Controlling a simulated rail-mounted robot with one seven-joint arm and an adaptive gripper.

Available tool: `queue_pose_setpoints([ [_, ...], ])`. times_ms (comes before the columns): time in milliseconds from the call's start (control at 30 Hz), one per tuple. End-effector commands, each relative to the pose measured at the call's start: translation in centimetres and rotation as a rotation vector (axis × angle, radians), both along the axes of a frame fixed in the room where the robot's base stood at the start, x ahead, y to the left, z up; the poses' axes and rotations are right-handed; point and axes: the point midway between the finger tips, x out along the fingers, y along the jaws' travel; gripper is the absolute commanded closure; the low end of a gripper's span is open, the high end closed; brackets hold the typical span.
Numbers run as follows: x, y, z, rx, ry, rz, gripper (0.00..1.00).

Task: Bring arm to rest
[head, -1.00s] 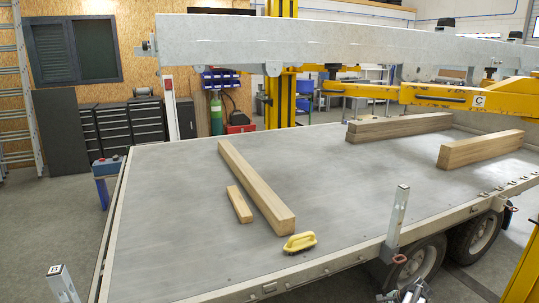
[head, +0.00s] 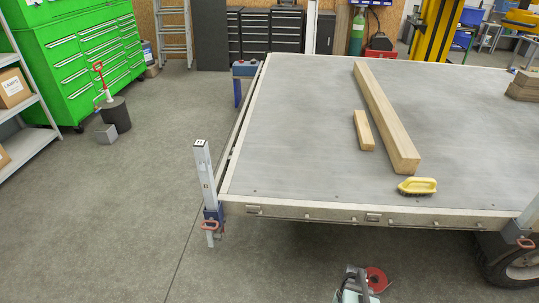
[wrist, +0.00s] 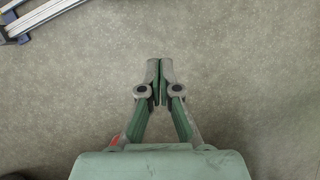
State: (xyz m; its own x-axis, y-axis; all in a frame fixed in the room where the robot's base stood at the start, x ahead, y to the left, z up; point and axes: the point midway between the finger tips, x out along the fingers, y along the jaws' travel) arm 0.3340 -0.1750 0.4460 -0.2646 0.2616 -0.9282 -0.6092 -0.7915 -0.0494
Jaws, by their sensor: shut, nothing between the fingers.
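In the wrist view my gripper (wrist: 160,72) points at bare grey floor (wrist: 245,75). Its two grey fingers with green pads are together, with nothing between them. In the head view only a green and grey piece with a red disc shows at the bottom edge, in front of the trailer; it looks like part of my arm. The gripper's fingers cannot be made out there.
The trailer bed (head: 290,130) carries a long timber beam (head: 385,115), a short wood block (head: 363,130) and a yellow brush (head: 417,186). A corner post (head: 205,180) stands upright. A green tool cabinet (head: 85,55) is at left.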

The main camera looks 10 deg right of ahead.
Motion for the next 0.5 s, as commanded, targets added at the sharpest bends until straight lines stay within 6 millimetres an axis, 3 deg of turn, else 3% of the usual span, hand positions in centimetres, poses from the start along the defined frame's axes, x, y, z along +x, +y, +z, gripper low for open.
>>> queue_pose_setpoints([
  [33,-1.2,2.3,0.2,0.005,0.021,0.064,1.00],
  [200,-4.4,7.8,0.1,0.012,0.087,0.243,1.00],
  [500,-10.0,14.7,0.1,0.023,0.184,0.508,1.00],
])
